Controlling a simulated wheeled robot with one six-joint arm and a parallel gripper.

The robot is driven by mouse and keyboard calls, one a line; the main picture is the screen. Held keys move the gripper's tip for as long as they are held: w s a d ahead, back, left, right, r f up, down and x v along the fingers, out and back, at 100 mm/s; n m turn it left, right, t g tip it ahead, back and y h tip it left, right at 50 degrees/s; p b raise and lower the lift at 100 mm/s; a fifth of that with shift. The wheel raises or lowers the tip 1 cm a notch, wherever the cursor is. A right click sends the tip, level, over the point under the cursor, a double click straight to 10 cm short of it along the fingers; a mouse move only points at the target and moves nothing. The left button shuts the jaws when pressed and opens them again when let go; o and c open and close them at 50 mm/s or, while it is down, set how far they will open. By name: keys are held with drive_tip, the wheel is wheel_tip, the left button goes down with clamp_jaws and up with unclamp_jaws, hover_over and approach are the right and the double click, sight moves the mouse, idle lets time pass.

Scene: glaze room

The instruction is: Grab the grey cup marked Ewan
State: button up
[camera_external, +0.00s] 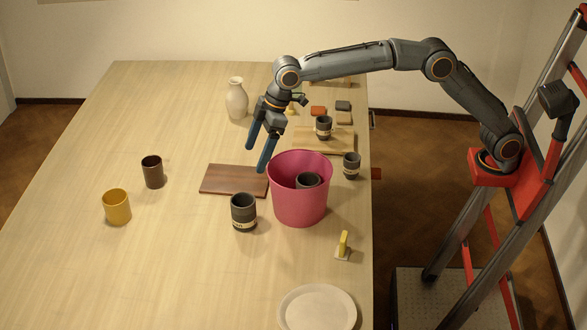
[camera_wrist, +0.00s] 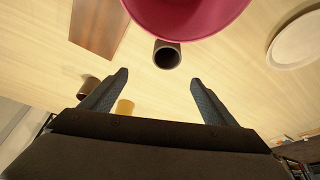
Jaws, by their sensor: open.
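Several dark grey cups with pale label bands stand on the table. One grey cup (camera_external: 243,213) is upright on the bare wood just left of the pink bucket; its label is too small to read surely. It also shows in the wrist view (camera_wrist: 167,57), beyond my fingertips. Another grey cup (camera_external: 308,180) is inside the bucket, its lower part hidden. A third grey cup (camera_external: 324,127) stands on a light board, and a smaller one (camera_external: 351,165) at the right edge. I cannot tell which is marked Ewan. My gripper (camera_external: 256,159) is open and empty above the dark board.
The pink bucket (camera_external: 300,208) stands close to the nearest grey cup. A dark wooden board (camera_external: 225,180), a brown cup (camera_external: 153,172) and a yellow cup (camera_external: 117,207) lie left. A cream vase (camera_external: 237,99) is behind; a white plate (camera_external: 317,309) is in front. The left table is clear.

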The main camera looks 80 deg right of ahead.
drive_tip(key=w+a+f, duration=0.1)
drive_tip(key=w+a, duration=0.1)
approach(243, 210)
drive_tip(key=w+d+f, duration=0.2)
drive_tip(key=d+f, duration=0.2)
drive_tip(key=f, duration=0.2)
drive_tip(key=shift+s+a+p+x, duration=0.15)
drive_tip(key=shift+p+x, duration=0.55)
drive_tip(key=shift+x, duration=1.1)
drive_tip(key=shift+s+a+p+x, duration=0.15)
drive_tip(key=shift+p+x, duration=0.55)
drive_tip(key=shift+x, duration=1.1)
drive_tip(key=shift+c, duration=0.5)
